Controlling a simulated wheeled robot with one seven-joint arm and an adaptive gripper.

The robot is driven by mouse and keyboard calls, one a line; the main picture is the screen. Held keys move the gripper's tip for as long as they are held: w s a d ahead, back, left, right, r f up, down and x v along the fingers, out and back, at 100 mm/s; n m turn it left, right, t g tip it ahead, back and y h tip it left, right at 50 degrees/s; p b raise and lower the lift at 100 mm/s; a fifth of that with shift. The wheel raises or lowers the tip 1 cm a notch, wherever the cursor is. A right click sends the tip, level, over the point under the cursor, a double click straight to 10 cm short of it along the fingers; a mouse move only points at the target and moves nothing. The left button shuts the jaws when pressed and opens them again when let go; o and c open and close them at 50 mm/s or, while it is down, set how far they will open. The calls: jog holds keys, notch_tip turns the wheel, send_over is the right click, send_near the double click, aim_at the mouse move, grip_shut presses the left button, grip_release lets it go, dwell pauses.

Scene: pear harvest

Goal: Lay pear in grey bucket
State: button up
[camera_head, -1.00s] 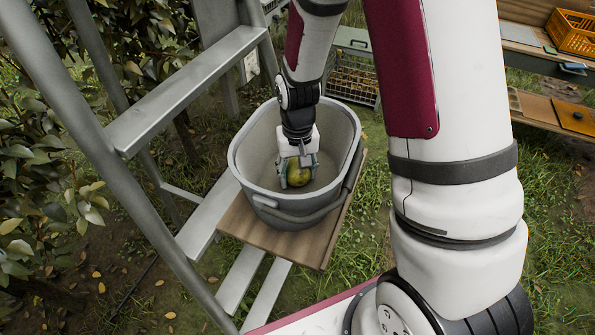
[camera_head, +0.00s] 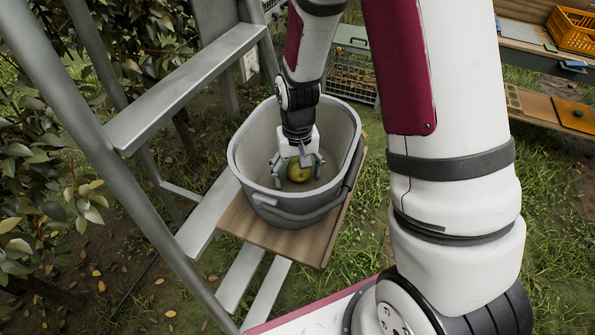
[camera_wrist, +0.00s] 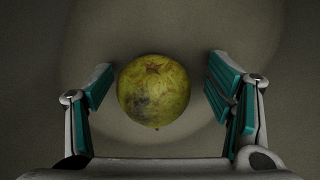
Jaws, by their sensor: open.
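The grey bucket (camera_head: 248,181) stands on a wooden board beside the ladder. The yellow-green pear (camera_head: 299,173) is inside the bucket, low down by its floor. My gripper (camera_head: 296,171) reaches down into the bucket and is open around the pear. In the wrist view the pear (camera_wrist: 154,91) sits between the two teal-padded fingers of my gripper (camera_wrist: 158,88), with a gap on each side. The pear has a dark blemish on its lower left.
A metal ladder (camera_head: 185,88) rises at the left next to leafy branches (camera_head: 50,150). The wooden board (camera_head: 290,245) carries the bucket. A wire crate (camera_head: 354,75) stands behind, and an orange crate (camera_head: 575,30) is on a bench at the upper right.

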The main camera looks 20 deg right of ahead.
notch_tip(320, 180, up, 12)
jog(key=shift+r, duration=0.2)
jog(key=s+r+n+t, duration=0.2)
jog(key=s+r+t, duration=0.3)
jog(key=s+r, duration=1.2)
jog(key=shift+s+r+t, duration=0.15)
jog(key=shift+r+t, duration=0.15)
jog(key=shift+r, duration=0.55)
